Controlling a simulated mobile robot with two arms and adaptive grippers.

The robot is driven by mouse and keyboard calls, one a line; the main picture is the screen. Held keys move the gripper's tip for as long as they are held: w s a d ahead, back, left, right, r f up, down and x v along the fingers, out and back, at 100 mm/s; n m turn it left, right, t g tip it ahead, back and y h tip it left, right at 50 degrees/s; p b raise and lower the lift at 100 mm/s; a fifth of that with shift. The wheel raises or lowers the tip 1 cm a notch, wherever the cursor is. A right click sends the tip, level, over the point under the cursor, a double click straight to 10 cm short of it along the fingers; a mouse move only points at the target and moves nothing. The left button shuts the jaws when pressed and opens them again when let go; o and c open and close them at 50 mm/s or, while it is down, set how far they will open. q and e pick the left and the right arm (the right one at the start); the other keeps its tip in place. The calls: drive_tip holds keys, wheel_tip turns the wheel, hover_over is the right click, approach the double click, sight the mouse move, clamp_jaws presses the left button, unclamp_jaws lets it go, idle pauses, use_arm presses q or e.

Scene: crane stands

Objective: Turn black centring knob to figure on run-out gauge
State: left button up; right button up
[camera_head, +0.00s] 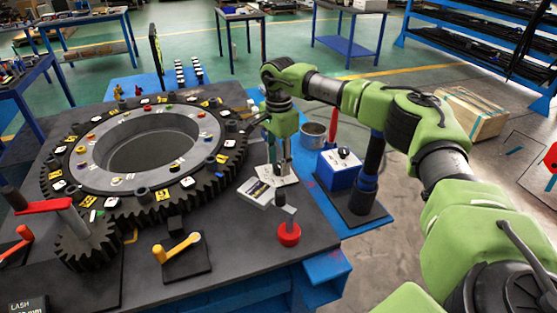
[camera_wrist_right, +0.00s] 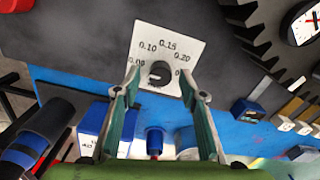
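The black centring knob (camera_wrist_right: 158,73) stands on a white scale card (camera_wrist_right: 168,45) with figures such as 0.10, 0.15 and 0.20 in the right wrist view. A pale mark shows on the knob. In the head view the card (camera_head: 283,181) lies on the dark table right of the big gear ring, and the knob is hidden by my gripper. My right gripper (camera_head: 278,160) points down over the card. Its fingers (camera_wrist_right: 158,80) are apart, one on each side of the knob in the picture; I cannot tell whether they touch it. I cannot pick out the run-out gauge with certainty. My left gripper is not in view.
The gear ring (camera_head: 75,165) stands close left of my right gripper. A blue box (camera_head: 339,171), a black post (camera_head: 372,165) and a metal pot (camera_head: 313,135) stand right.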

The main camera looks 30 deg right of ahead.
drive_tip(key=shift+f, duration=0.1)
clamp_jaws()
drive_tip(key=shift+m, duration=0.3)
drive_tip(key=m+p, duration=0.1)
drive_tip(key=m, duration=0.1)
drive_tip(key=shift+m, duration=0.3)
drive_tip(key=m+p, duration=0.2)
drive_tip(key=m, duration=0.3)
drive_tip(key=m+p, duration=0.1)
drive_tip(key=m, duration=0.4)
drive_tip(key=shift+m+p, duration=0.65)
drive_tip(key=shift+m, duration=1.55)
